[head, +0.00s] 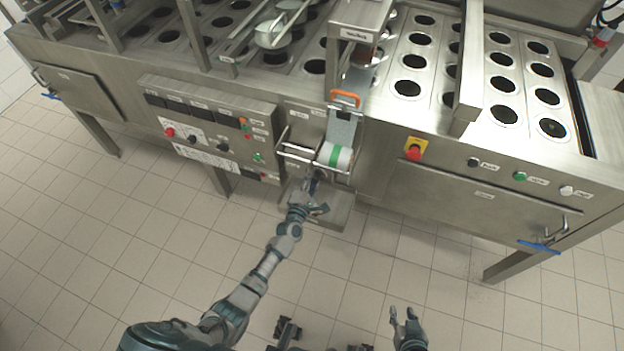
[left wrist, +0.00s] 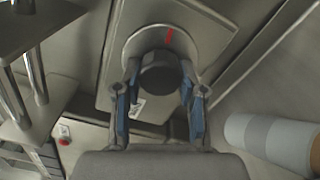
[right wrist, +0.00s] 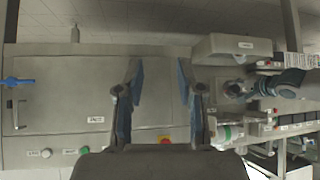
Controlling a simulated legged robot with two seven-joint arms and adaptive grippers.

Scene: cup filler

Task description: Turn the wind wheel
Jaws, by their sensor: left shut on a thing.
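The wind wheel seems to be the dark round knob (left wrist: 158,75) on a pale disc (left wrist: 190,42) with a red mark, seen in the left wrist view. The red mark points up and slightly right. My left gripper (left wrist: 160,88) has its two blue-padded fingers on either side of the knob and is shut on it. In the head view my left gripper (head: 312,190) is at the machine front, below the white and green roll, and hides the knob. My right gripper (head: 406,322) is low at the front, away from the machine; its fingers stand apart and empty in the right wrist view (right wrist: 155,85).
The white and green roll (head: 335,156) sits just above my left gripper, beside metal rails (head: 297,152). A red emergency button (head: 414,152) is to the right. A control panel (head: 200,125) is at the left. The tiled floor around my right gripper is clear.

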